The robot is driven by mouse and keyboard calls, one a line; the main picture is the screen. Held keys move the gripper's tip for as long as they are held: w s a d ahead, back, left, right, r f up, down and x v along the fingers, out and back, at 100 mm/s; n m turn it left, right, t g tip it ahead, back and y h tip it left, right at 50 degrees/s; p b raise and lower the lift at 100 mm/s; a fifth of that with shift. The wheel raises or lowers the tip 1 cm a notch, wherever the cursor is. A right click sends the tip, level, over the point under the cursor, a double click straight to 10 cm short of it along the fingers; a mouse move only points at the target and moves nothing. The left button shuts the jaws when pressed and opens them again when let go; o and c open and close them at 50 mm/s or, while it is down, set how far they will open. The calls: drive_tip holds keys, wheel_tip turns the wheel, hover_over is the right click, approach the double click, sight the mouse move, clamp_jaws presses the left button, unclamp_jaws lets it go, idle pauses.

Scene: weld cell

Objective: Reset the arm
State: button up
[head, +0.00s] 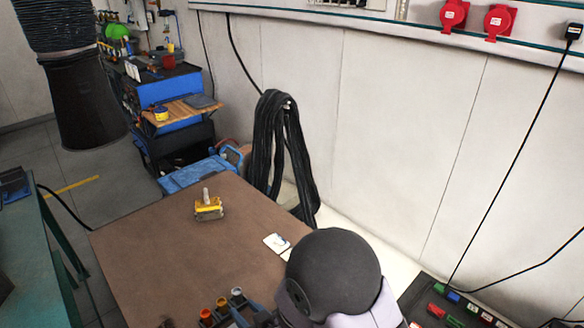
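The rounded dark grey joint and pale links of my arm show at the bottom centre of the head view, in front of the brown table (150,240). The arm's lower part runs out of the bottom edge. I cannot make out my gripper or its fingers, so what it holds, if anything, is not shown.
A yellow block with an upright grey pin (209,209) stands on the table. A white card (277,243) lies near its right edge. A holder with small coloured cups (221,306) is at the front. Black cables (283,155) hang on the wall. A blue cart (178,110) stands behind.

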drive_tip(key=d+m+h, duration=0.1)
drive_tip(key=d, duration=0.1)
drive_tip(key=d+m+g+h, duration=0.1)
drive_tip(key=d, duration=0.2)
drive_tip(key=w+d+r, duration=0.1)
drive_tip(key=d, duration=0.1)
drive_tip(key=shift+d+m+g+h+p, duration=0.15)
drive_tip(key=shift+m+g+h+p, duration=0.2)
drive_tip(key=shift+m+g+h, duration=0.05)
drive_tip(key=s+d+r+m+g+h, duration=0.2)
drive_tip(key=s+d+g, duration=0.1)
drive_tip(key=s+d, duration=0.4)
drive_tip(key=s+d+r+m+g+h+p, duration=0.1)
drive_tip(key=s+d+r+g+h, duration=0.1)
drive_tip(key=s+d, duration=0.5)
drive_tip(key=d+r+g, duration=0.1)
drive_tip(key=d+g, duration=0.1)
drive_tip(key=d, duration=0.4)
drive_tip(key=shift+s+r+m+g, duration=0.15)
drive_tip(key=shift+r+m+g, duration=0.15)
drive_tip(key=shift+m, duration=0.1)
